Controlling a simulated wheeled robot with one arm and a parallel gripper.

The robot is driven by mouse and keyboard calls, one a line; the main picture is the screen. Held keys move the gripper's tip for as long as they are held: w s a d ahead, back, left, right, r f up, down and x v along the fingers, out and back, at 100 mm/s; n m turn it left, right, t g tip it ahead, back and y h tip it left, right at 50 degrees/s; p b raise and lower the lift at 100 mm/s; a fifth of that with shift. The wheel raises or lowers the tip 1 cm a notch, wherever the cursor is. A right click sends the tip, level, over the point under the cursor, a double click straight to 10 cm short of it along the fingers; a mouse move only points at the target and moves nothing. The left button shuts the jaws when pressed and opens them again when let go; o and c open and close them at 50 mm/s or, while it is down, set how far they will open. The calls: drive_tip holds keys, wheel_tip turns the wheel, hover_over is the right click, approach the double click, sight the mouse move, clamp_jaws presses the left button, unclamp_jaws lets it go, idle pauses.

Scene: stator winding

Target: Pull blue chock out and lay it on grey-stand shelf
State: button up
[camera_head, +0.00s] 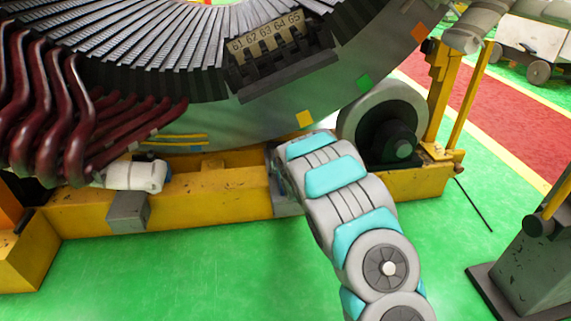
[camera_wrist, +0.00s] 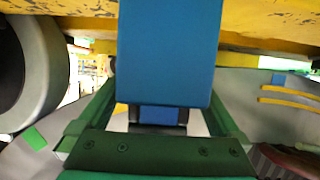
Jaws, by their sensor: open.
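The blue chock (camera_wrist: 168,50) fills the upper middle of the wrist view as a large flat blue face running off the top edge. My gripper (camera_wrist: 158,125) is open, its green fingers reaching up on either side behind the chock's lower end. A smaller blue patch shows between the dark finger pads. I cannot tell whether the pads touch it. In the head view my arm hides both the gripper and the chock, beside the yellow base frame. A grey stand (camera_head: 540,255) is at the right edge, partly cut off; its shelf is not clearly visible.
The large stator ring (camera_head: 240,120) rests above a yellow base frame (camera_head: 210,210). A grey roller (camera_head: 385,120) stands right of my arm. Red cables (camera_head: 60,110) hang at left. Green floor is clear between my arm and the grey stand, except a thin dark rod (camera_head: 474,205).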

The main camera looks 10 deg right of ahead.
drive_tip(key=v, duration=0.7)
drive_tip(key=shift+s+p, duration=0.2)
drive_tip(key=shift+p, duration=0.2)
drive_tip(key=shift+r, duration=0.1)
